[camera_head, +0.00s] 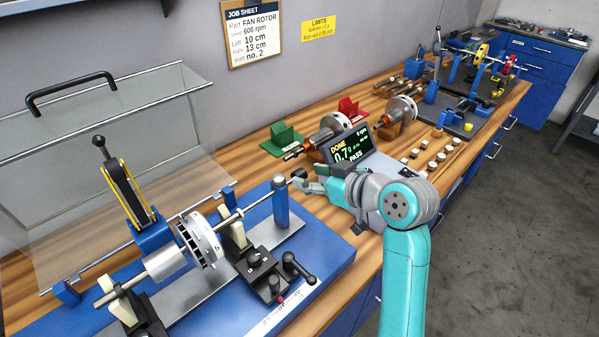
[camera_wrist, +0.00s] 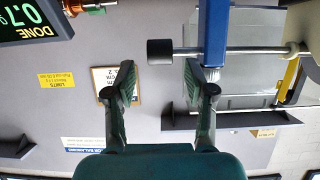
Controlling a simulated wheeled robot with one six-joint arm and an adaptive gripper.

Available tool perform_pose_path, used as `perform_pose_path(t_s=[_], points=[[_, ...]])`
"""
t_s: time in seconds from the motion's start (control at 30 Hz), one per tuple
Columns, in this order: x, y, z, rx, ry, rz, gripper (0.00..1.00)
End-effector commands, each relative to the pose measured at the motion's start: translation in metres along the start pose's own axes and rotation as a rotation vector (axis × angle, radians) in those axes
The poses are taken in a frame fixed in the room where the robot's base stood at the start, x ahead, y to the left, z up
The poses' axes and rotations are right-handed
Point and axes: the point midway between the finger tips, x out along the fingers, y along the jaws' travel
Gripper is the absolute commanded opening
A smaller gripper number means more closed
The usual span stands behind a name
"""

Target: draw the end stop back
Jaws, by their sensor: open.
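The end stop is a blue post (camera_head: 281,203) with a thin steel rod through its top and a black knob (camera_head: 299,173) on the rod's right end. The rod points left toward the end of the rotor shaft (camera_head: 128,285); I cannot tell whether they touch. My gripper (camera_head: 312,180) is open and empty, just right of the knob. In the wrist view the knob (camera_wrist: 160,52) lies beyond and between my open fingertips (camera_wrist: 155,85), with the blue post (camera_wrist: 213,40) to its right. I see no contact with the knob.
The fan rotor (camera_head: 200,240) rests on its supports, with the clear guard (camera_head: 110,140) raised behind. A display (camera_head: 348,147) reading DONE, 0.7 and PASS stands behind my gripper. Green (camera_head: 283,138) and red (camera_head: 348,108) holders and spare rotors occupy the bench behind.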

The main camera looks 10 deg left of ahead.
Motion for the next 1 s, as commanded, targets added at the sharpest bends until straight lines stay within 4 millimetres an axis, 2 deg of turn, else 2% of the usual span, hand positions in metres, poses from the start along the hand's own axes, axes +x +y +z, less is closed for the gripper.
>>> perform_pose_path(t_s=[0.1,0.3,0.67,0.7,0.73,0.9,1.0], points=[[0.020,-0.001,-0.001,-0.001,0.001,-0.002,0.54],[0.040,0.000,-0.001,-0.001,0.001,0.000,0.54],[0.045,0.000,0.000,-0.001,0.001,0.001,0.54],[0.045,0.000,0.000,-0.001,0.001,0.001,0.52],[0.045,0.000,0.000,-0.001,0.001,0.001,0.44],[0.045,0.000,0.000,-0.001,0.001,0.001,0.02],[0.045,0.000,0.000,0.000,0.001,0.001,0.00]])
